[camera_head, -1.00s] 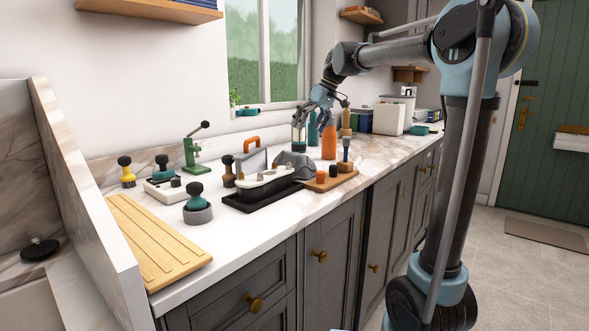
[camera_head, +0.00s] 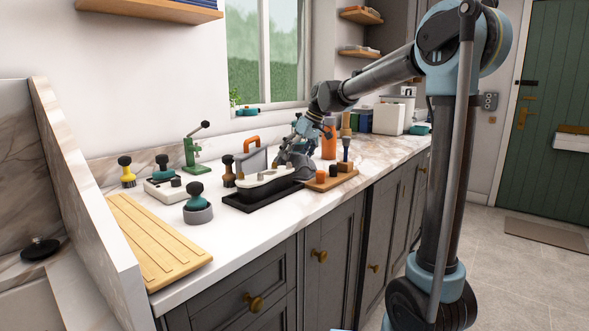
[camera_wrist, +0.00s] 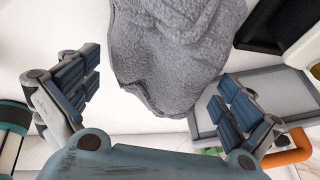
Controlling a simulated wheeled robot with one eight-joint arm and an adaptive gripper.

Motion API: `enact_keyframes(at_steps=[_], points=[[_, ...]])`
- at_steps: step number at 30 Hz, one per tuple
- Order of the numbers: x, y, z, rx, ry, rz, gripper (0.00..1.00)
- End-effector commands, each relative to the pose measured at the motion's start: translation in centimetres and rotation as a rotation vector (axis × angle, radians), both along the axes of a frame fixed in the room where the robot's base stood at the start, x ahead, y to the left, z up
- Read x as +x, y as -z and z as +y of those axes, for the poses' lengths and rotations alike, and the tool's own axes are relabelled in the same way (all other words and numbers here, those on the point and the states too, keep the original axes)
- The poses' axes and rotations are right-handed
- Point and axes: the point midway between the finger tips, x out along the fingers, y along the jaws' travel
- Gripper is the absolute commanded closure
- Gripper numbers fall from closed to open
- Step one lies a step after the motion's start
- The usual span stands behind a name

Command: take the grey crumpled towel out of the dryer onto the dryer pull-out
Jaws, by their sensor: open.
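The grey crumpled towel (camera_wrist: 178,50) fills the upper middle of the wrist view, bunched on the white counter. In the head view my gripper (camera_head: 300,143) is just above and behind the towel. No contact can be made out. I cannot make out a dryer or its pull-out in either view.
A black tray (camera_head: 237,205) holds the white item. A grey box with an orange handle (camera_wrist: 286,148) is close to my right finger. A wooden board with small items, an orange bottle (camera_head: 329,142) and a green press (camera_head: 192,152) stand nearby. The slatted board (camera_head: 150,240) is empty.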

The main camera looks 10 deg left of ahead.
Motion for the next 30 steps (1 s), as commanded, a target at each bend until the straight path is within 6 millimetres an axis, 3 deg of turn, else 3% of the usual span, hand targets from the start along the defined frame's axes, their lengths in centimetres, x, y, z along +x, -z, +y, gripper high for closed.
enact_keyframes(at_steps=[30], points=[[-0.02, 0.97, 0.35, 0.0, -0.002, -0.001, 0.0]])
